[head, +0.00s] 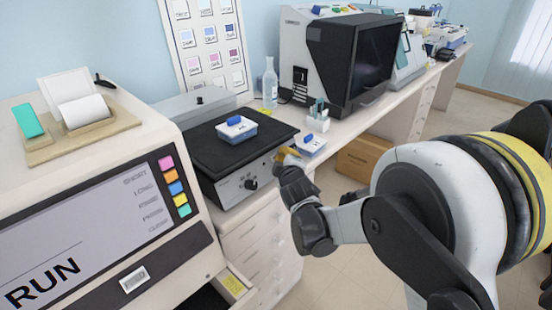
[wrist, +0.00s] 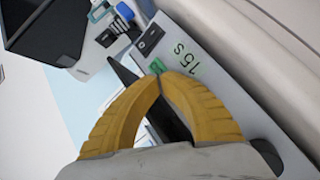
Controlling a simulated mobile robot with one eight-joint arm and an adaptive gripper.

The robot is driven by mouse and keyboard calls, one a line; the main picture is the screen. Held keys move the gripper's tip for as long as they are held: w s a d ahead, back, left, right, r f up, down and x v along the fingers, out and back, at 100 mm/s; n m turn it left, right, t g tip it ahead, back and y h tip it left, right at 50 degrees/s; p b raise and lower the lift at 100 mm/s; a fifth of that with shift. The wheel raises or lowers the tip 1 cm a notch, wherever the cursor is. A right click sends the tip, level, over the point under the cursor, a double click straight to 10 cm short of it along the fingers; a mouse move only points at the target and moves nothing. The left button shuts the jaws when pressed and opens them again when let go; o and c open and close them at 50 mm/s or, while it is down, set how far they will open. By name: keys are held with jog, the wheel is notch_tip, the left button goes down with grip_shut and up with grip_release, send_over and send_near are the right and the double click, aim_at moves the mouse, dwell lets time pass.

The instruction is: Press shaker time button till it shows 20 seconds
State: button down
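The shaker (head: 230,182) stands on the bench with a black top plate and a pale front panel with a dark knob. In the wrist view its front panel (wrist: 235,75) shows tilted, with a green reading "15s" (wrist: 187,58) and a small green button (wrist: 156,66). My gripper (wrist: 160,76) has yellow fingers that meet at the tips. The tips are at or just in front of the green button; I cannot tell whether they touch it. In the head view my gripper (head: 284,154) is at the panel's right end, hiding part of it.
A blue-lidded container (head: 237,130) sits on the shaker's top plate. A similar container (head: 311,145) is on the bench just right of my gripper. A large RUN machine (head: 100,210) stands at front left. A cardboard box (head: 362,157) lies under the bench.

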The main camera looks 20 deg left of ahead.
jog(key=shift+s+d+r, duration=0.3)
jog(key=shift+d, duration=0.3)
jog(key=shift+s+d+r+p, duration=0.15)
jog(key=shift+s+d+r, duration=0.15)
jog(key=shift+d, duration=0.45)
jog(key=shift+s+d+r+p, duration=0.1)
jog(key=shift+s+d+r, duration=0.2)
jog(key=shift+d, duration=0.4)
jog(key=shift+s+d+r+p, duration=0.15)
jog(key=shift+s+d+r, duration=0.15)
jog(key=shift+d, duration=0.45)
